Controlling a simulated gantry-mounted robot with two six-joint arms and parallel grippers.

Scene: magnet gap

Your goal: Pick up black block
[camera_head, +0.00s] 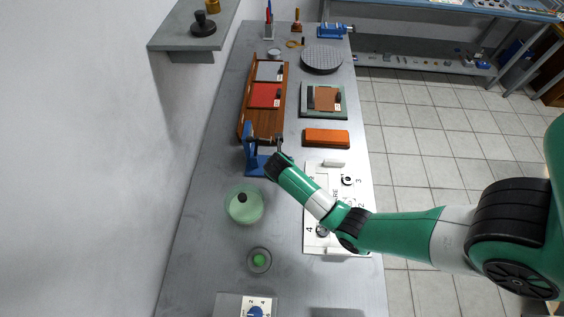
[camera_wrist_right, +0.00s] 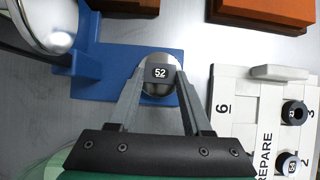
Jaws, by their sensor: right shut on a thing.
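A small black block (camera_wrist_right: 158,73) with a white "52" label is between the fingertips of my right gripper (camera_wrist_right: 158,80) in the right wrist view. A rounded silvery shape shows around the block, and I cannot tell if it is part of it. The gripper is shut on the block, over the edge of a blue stand's base (camera_wrist_right: 85,80). In the head view my right gripper (camera_head: 270,168) reaches in from the right, beside the blue stand (camera_head: 250,158); the block is hidden there. My left gripper is not in view.
A white board (camera_head: 318,190) with numbers and round black pieces lies to the right. A green dish (camera_head: 243,205) stands nearer the front. An orange-brown block (camera_head: 326,138) and a wooden tray (camera_head: 246,125) lie farther back.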

